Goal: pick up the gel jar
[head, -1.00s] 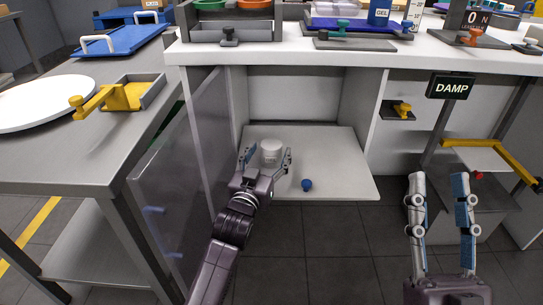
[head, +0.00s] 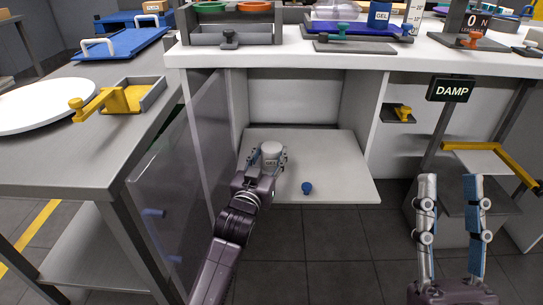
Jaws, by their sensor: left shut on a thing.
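My right gripper (head: 450,180) is open and empty at the right, in front of the DAMP station.
A small blue knob (head: 307,187) sits on the pale board (head: 325,165) right of the jar. The cabinet's door (head: 180,180) stands open at the left. The white worktop (head: 350,56) overhangs the cabinet. A DAMP sign (head: 450,88) hangs at the right.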

